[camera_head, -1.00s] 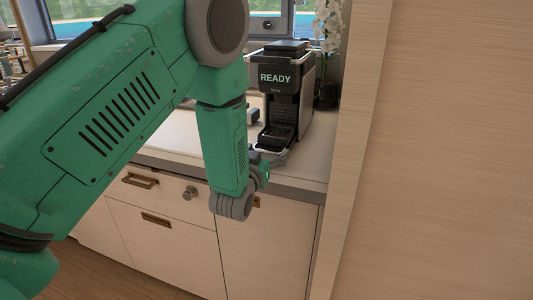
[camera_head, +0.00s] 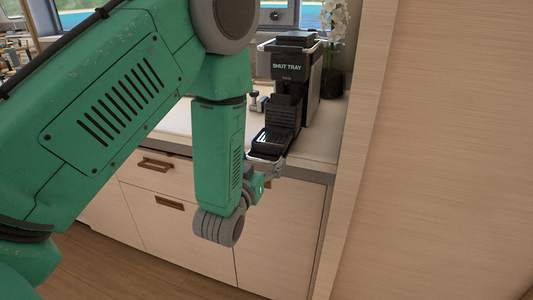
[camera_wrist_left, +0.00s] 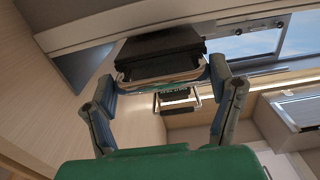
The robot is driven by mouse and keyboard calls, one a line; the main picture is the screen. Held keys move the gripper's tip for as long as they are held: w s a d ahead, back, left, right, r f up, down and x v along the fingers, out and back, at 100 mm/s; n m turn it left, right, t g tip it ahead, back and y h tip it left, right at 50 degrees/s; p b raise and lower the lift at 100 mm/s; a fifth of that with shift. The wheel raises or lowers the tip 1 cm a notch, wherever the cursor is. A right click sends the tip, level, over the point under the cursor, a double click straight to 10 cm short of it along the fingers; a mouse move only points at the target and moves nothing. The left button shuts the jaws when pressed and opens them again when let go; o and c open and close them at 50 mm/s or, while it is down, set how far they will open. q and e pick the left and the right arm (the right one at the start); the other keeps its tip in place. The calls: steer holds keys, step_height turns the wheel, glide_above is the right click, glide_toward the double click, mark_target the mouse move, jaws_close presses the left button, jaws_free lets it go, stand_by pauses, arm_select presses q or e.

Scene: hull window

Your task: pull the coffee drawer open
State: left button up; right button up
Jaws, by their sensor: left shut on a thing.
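The black coffee machine (camera_head: 311,82) stands on the counter, and its display reads "SHUT TRAY". Its coffee drawer (camera_head: 273,139) sticks out at the front, low down, toward the counter edge, with a pale metal rim or handle at its front. My left gripper (camera_head: 270,163) is at that front end and is shut on the drawer's handle. In the left wrist view the two fingers of my gripper (camera_wrist_left: 166,77) reach to both sides of the drawer front (camera_wrist_left: 160,46). My forearm hides part of the gripper in the head view. My right gripper is not in view.
The counter (camera_head: 318,141) has cabinet fronts with brown handles (camera_head: 156,164) below it. A tall wood panel (camera_head: 450,150) closes off the right side. A white flower in a dark pot (camera_head: 332,82) stands behind the machine. Small items lie left of the machine.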

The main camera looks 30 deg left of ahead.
arm_select(q)
steer(key=shift+s+d, duration=0.1)
steer(key=o, duration=1.5)
steer(key=shift+c, duration=0.2)
steer(key=v, duration=0.7)
steer(key=shift+s, duration=0.15)
steer(key=shift+f, duration=0.1)
